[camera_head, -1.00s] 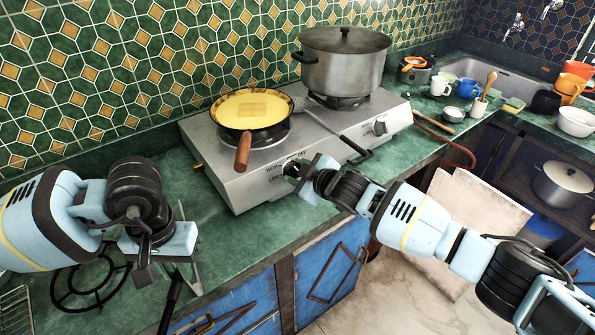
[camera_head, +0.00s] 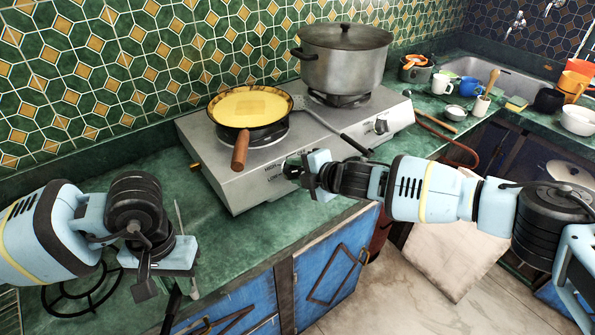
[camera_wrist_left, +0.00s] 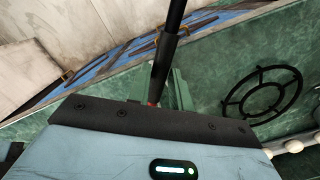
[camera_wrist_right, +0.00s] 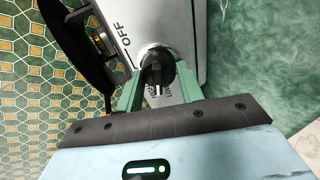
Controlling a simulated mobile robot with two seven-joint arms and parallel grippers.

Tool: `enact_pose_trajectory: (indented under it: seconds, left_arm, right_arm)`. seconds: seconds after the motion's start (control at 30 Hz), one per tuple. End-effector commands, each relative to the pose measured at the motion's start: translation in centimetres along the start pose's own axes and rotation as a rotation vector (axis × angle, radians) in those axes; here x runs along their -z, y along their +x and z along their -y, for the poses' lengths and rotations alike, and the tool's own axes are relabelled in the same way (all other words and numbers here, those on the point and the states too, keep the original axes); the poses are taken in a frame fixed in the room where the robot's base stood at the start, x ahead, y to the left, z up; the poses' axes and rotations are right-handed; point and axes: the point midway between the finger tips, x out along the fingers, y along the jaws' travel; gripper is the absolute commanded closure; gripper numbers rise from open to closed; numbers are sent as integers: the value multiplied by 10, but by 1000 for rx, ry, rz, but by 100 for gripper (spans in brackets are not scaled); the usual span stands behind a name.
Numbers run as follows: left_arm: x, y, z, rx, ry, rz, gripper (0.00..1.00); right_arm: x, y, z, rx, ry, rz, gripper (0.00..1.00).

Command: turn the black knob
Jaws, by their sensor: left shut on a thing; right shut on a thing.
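The black knob (camera_wrist_right: 157,70) is on the front of the silver hotplate (camera_head: 250,187), seen in the right wrist view. My right gripper (camera_wrist_right: 158,82) is shut on it, one green finger on each side. In the head view my right gripper (camera_head: 297,170) is at the hotplate's front face and hides most of this knob. The OFF label (camera_wrist_right: 125,40) is beside the knob. My left gripper (camera_head: 175,268) is away from the hotplate, over the left counter, shut on a black-handled utensil (camera_wrist_left: 165,60).
A pan (camera_head: 252,106) with yellow food sits on the left burner. A large lidded pot (camera_head: 345,68) stands on the right burner. A slotted turner (camera_head: 330,128) lies between them. A second knob (camera_head: 381,126) is on the right. A round black grate (camera_wrist_left: 262,95) lies on the counter.

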Motion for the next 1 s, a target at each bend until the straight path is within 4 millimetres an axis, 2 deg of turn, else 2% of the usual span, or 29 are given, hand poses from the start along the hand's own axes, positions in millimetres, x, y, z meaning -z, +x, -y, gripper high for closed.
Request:
enact_pose_trajectory:
  seconds: [0.4, 1.0]
  left_arm:
    - [0, -7, 0, 0, 0, -10, 100]
    - [0, -8, 0, 0, 0, -11, 100]
  right_arm:
    - [-1, 0, 0, 31, -209, -12, 86]
    - [-1, 0, 0, 35, -246, -16, 85]
